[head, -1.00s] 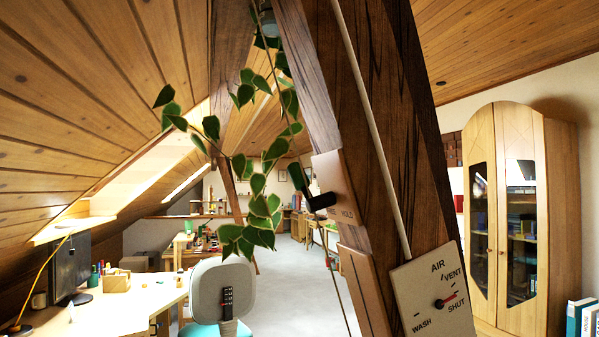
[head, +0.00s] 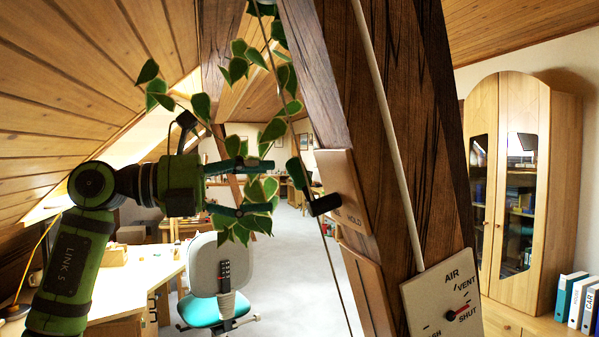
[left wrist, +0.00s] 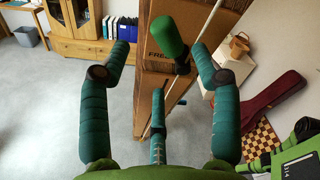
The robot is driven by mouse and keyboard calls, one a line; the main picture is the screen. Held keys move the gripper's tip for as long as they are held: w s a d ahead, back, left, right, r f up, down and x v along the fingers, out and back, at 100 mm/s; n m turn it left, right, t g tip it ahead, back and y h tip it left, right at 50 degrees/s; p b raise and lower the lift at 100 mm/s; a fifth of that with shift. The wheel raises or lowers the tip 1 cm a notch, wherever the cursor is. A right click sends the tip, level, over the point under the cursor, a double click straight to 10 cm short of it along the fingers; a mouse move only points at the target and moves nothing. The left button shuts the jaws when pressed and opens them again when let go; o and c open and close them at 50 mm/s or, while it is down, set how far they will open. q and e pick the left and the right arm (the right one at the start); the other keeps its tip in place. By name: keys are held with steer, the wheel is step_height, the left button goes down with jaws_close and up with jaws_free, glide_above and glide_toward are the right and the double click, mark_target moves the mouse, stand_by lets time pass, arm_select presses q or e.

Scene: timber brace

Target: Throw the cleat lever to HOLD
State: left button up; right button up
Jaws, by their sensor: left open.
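The cleat lever (head: 323,205) has a black arm and a dark green grip and sits on a wooden plate (head: 340,182) on the timber post. Its grip leans up, away from the word HOLD. In the left wrist view the green grip (left wrist: 168,37) rises beside the word FREE on the plate. My left gripper (head: 268,186) is open and empty, left of the lever and apart from it in the head view. In the left wrist view the open fingers (left wrist: 160,60) spread either side of the lever, with a third finger below. My right gripper is not in view.
A leafy plant (head: 240,180) hangs around the left fingers. A cord (head: 388,130) runs down the post. An AIR dial plate (head: 443,305) is lower on the post, its pointer towards SHUT. A desk (head: 150,280) and chair (head: 217,275) stand at the left.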

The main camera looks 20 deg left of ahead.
mark_target(298, 175)
arm_select(q)
steer(key=p+x, duration=0.1)
steer(key=x, duration=0.1)
steer(key=p+x, duration=0.1)
steer(key=r+x, duration=0.1)
steer(key=x, duration=0.1)
steer(key=shift+d+p, duration=0.35)
steer(key=shift+p, duration=0.05)
steer(key=shift+w+d+f, duration=0.15)
steer(key=shift+w+d, duration=0.25)
steer(key=shift+d, duration=0.05)
jaws_close()
